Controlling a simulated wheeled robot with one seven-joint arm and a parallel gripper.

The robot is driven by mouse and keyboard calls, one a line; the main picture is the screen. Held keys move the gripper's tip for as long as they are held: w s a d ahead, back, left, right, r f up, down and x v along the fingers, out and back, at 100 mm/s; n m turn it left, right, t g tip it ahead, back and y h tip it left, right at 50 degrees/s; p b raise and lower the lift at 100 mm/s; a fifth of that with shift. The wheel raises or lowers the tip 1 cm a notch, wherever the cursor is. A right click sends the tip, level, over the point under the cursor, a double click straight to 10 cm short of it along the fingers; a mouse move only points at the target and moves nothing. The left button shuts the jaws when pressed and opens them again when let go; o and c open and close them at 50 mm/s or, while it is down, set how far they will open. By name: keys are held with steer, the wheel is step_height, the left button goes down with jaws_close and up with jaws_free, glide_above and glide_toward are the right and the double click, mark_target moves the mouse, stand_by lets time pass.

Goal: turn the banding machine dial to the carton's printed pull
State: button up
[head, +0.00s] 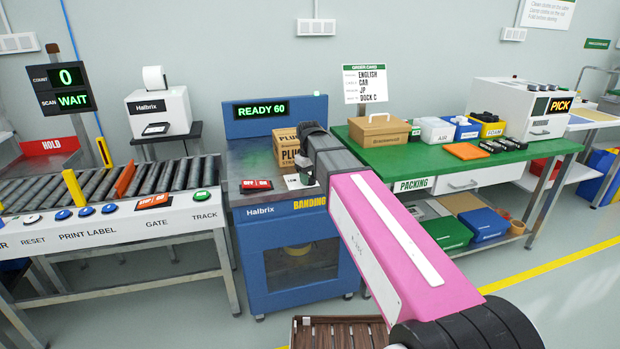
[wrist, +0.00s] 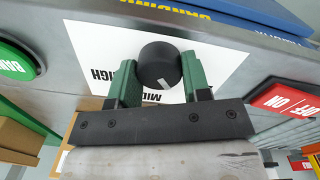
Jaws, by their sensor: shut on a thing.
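A white mark on the dial points down and slightly right in that picture. My gripper (wrist: 155,78) is shut on the dial, one green finger on each side. A brown carton (head: 286,151) stands on the machine; its print begins PLU and STRA, the rest hidden by my arm.
A red OFF/ON switch (wrist: 285,100) and a green BAND button (wrist: 15,62) flank the dial. A roller conveyor (head: 80,187) stands to the left, and a green packing table (head: 450,150) with boxes stands to the right.

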steer(key=shift+n, duration=0.7)
steer(key=o, duration=0.9)
step_height(320, 180, up, 11)
steer(key=shift+s+a+f, duration=0.1)
steer(key=shift+a, duration=0.05)
